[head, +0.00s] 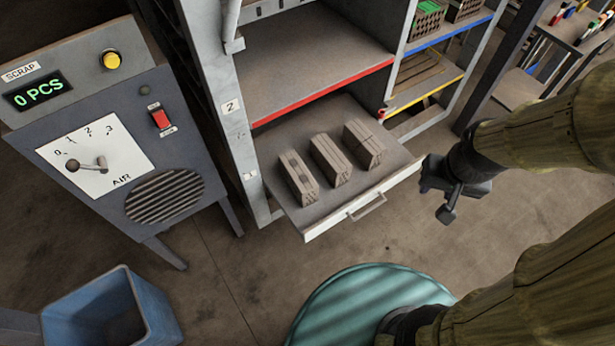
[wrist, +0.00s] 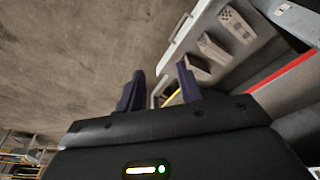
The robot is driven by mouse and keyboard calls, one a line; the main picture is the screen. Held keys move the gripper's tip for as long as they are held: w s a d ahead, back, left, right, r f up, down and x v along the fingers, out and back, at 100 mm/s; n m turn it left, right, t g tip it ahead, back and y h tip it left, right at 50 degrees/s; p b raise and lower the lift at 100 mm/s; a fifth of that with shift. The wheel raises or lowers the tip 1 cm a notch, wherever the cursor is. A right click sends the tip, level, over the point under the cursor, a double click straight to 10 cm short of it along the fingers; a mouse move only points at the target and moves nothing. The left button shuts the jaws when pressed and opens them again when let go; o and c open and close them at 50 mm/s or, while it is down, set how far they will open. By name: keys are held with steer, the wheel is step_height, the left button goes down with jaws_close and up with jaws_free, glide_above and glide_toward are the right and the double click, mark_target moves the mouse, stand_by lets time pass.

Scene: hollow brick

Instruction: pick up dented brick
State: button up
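Three grey-brown bricks stand in a row on a pulled-out drawer (head: 345,198): a left brick (head: 299,178), a middle brick (head: 331,161) and a right brick (head: 364,145). In the wrist view, the patched brick (wrist: 237,26) is farthest and another brick (wrist: 217,50) is nearer. My gripper (head: 437,197) hangs right of the drawer, apart from all bricks. Its two dark fingers (wrist: 160,90) are spread with nothing between them.
The drawer has a white front with a handle (head: 367,207). A shelf with a red edge (head: 325,92) is above and behind it. A scrap machine (head: 110,130) showing "0 PCS" stands left, with a blue bin (head: 112,310) below.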

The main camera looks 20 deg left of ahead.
steer(key=shift+o, duration=0.4)
steer(key=o, duration=0.4)
steer(key=shift+f, duration=0.1)
steer(key=shift+c, duration=0.2)
steer(key=o, duration=0.7)
steer(key=f, duration=0.1)
steer(key=w+f+b, duration=0.1)
steer(key=w, duration=0.1)
steer(key=shift+a+f+n+t+b, duration=0.25)
steer(key=shift+f+n+t+b, duration=0.05)
steer(key=shift+f+n+b, duration=0.1)
steer(key=shift+o, duration=0.4)
steer(key=w+a+f+n+t+b, duration=0.1)
steer(key=w+f+b, duration=0.2)
steer(key=w+f, duration=0.1)
steer(key=shift+a+f+n, duration=0.3)
steer(key=shift+a+f, duration=0.1)
steer(key=shift+f, duration=0.4)
steer(key=w+a+f+n+t+y+b, duration=0.25)
steer(key=w+a+f+b, duration=0.3)
steer(key=f, duration=0.45)
steer(key=w+a+f+n+t+y+b, duration=0.1)
steer(key=a+f+n+y+b, duration=0.4)
steer(key=a+f, duration=1.1)
step_height(320, 180, down, 2)
steer(key=y+b, duration=0.2)
steer(key=b, duration=0.1)
steer(key=shift+f+b, duration=0.15)
steer(key=shift+b, duration=0.15)
steer(key=shift+t, duration=0.25)
